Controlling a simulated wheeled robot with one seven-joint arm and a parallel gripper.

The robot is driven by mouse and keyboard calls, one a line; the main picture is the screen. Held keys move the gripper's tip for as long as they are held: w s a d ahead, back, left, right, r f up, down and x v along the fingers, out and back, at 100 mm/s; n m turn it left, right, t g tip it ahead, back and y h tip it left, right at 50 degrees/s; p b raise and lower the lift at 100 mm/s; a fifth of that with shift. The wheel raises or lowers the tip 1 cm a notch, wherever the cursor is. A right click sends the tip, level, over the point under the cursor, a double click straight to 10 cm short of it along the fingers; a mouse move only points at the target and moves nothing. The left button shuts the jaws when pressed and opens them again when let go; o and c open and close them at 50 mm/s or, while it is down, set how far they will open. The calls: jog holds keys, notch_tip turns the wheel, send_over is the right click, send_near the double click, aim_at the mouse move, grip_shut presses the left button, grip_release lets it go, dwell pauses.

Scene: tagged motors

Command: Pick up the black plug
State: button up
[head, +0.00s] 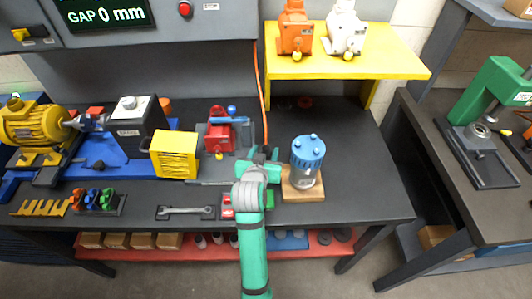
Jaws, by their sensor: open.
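My gripper (264,153) is over the dark bench, left of the blue-topped motor. My green and grey arm reaches up to it from the bottom of the picture. Its dark fingers are small here, and I take them as open. An orange cable (258,85) hangs from the wall panel down to the bench, just behind my gripper. I cannot clearly make out a black plug. Dark shapes at the cable's lower end blend with my fingers, so I cannot tell whether they touch a plug.
The blue-topped motor (307,162) stands on a wooden block right of my gripper. A red vise (218,138) and a yellow box (175,155) stand to the left. A wrench (186,211) lies near the front edge. A yellow shelf (345,62) holds orange and white motors. The bench's right end is clear.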

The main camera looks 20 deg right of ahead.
aim_at(269, 146)
jog(key=x, duration=0.3)
jog(key=shift+w+d, duration=0.25)
jog(key=shift+w+d+f, duration=0.2)
jog(key=shift+w+f, duration=0.1)
jog(key=shift+w, duration=0.3)
jog(key=shift+c, duration=0.9)
jog(key=shift+s+d, duration=0.1)
jog(key=shift+d, duration=0.15)
jog(key=c, duration=0.9)
jog(key=shift+a+r, duration=0.1)
jog(key=shift+a, duration=0.3)
